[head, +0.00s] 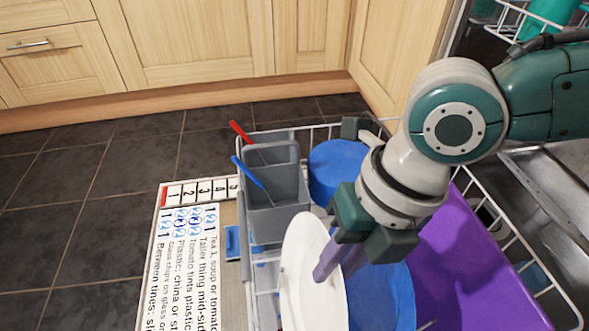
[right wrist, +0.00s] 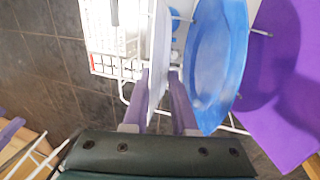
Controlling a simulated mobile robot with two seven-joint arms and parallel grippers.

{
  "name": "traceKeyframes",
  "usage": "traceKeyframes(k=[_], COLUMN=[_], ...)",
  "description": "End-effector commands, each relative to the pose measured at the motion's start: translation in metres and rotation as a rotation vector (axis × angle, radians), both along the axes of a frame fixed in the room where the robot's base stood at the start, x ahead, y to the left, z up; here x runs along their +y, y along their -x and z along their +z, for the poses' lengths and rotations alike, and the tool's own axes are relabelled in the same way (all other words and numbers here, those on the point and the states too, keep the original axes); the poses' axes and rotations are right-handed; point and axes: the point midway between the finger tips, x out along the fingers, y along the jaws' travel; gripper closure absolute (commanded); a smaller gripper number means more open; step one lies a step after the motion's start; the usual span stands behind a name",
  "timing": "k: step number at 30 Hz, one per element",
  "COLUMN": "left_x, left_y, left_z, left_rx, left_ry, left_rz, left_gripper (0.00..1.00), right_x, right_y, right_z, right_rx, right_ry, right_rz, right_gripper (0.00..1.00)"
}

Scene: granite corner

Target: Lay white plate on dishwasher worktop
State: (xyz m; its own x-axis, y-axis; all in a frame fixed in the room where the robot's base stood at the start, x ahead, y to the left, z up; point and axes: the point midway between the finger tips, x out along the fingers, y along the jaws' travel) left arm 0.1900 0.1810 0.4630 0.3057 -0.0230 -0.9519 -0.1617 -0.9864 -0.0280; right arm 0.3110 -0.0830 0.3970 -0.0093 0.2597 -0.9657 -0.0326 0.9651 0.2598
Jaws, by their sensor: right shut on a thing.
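The white plate (head: 312,275) stands on edge in the lower dishwasher rack, seen nearly edge-on in the head view. It also shows in the right wrist view (right wrist: 158,50), running up between the purple fingers. My right gripper (head: 332,262) reaches down from the right and is shut on the plate's rim; in the right wrist view its fingers (right wrist: 160,88) lie either side of the plate. The plate's lower edge is cut off in the head view. My left gripper is not recognisable in either view. I cannot make out the dishwasher worktop.
A blue plate (head: 385,300) stands close right of the white plate, with a large purple item (head: 465,265) beyond. A grey cutlery basket (head: 272,205) holds a red and a blue utensil. Another blue dish (head: 330,165) is behind. Dark tiled floor (head: 90,190) lies open at left.

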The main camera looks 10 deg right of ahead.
Motion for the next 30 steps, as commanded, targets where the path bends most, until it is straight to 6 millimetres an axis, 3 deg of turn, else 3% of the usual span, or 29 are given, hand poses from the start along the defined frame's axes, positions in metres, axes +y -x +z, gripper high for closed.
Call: traceKeyframes(k=[1, 30], left_x=[0.0, 0.002], left_y=[0.0, 0.0], left_z=[0.006, 0.053], left_rx=[0.0, 0.0], left_ry=[0.0, -0.008], left_rz=[0.0, -0.006], left_gripper=[0.52, 0.52], right_x=[0.002, -0.013], right_y=[-0.001, -0.001], right_z=[0.008, 0.057], right_rx=[-0.001, -0.002], right_ry=[-0.01, -0.003], right_rz=[-0.001, -0.001], right_gripper=[1.0, 1.0])
